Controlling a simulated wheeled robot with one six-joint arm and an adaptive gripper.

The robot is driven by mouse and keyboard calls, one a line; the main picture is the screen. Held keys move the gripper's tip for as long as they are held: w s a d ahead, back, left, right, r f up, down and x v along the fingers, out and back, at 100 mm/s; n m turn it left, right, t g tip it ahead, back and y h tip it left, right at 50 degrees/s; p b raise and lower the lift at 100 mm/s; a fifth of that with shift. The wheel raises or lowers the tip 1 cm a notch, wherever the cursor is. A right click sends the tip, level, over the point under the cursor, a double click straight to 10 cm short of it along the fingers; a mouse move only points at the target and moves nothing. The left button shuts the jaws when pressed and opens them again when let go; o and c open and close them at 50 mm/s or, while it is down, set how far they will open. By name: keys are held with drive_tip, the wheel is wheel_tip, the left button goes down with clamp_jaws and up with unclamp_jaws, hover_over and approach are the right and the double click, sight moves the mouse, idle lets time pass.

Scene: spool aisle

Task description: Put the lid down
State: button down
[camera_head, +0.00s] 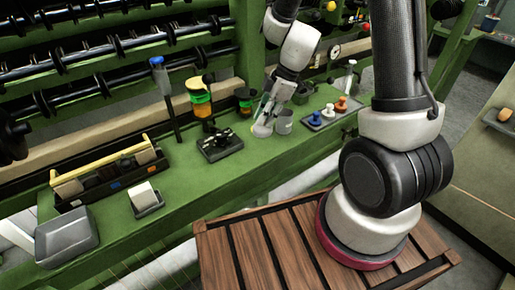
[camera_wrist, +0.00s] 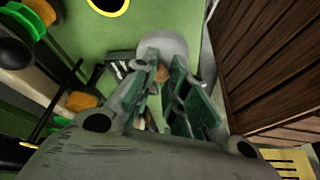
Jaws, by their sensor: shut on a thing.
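My gripper (camera_head: 267,113) is over the green bench, just left of a small grey cup (camera_head: 283,122). It is shut on the lid (camera_head: 262,131), a pale round piece at the fingertips. In the wrist view the lid (camera_wrist: 165,43) shows as a grey rounded shape beyond my fingers (camera_wrist: 165,85), partly hidden by them. A small brownish spot shows between the fingers. I cannot tell whether the lid touches the bench.
A tray with blue, orange and white knobbed pieces (camera_head: 334,114) lies right of the cup. A black holder (camera_head: 220,145), an orange-green spool stack (camera_head: 201,98) and a toolbox (camera_head: 110,177) are to the left. The bench front between holder and cup has bare room.

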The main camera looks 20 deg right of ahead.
wheel_tip(320, 180, down, 9)
drive_tip(key=shift+r, duration=0.2)
idle(0.3)
drive_tip(key=c, duration=1.4)
unclamp_jaws()
drive_tip(key=shift+f, duration=0.1)
drive_tip(key=shift+c, duration=0.2)
drive_tip(key=shift+w, duration=0.1)
drive_tip(key=s+d+r+m+t+h, duration=0.1)
drive_tip(key=s+d+r+m, duration=0.15)
drive_tip(key=r, duration=0.55)
drive_tip(key=s+d+r+m, duration=0.2)
drive_tip(key=s+d+r, duration=0.1)
drive_tip(key=r, duration=0.5)
drive_tip(key=s+d+r+m+t+h, duration=0.1)
drive_tip(key=s+d+r+m, duration=0.2)
drive_tip(key=r, duration=0.6)
drive_tip(key=s+d+r+m+t+h, duration=0.1)
drive_tip(key=s+d+r+m, duration=0.1)
drive_tip(key=s+r+m, duration=0.1)
drive_tip(key=s+d+r+m+h, duration=0.1)
drive_tip(key=s+d+r+m, duration=0.2)
drive_tip(key=s+m, duration=0.3)
drive_tip(key=shift+s+d+r+t+h, duration=0.3)
drive_tip(key=shift+s+d+r+t, duration=0.1)
drive_tip(key=shift+s, duration=0.45)
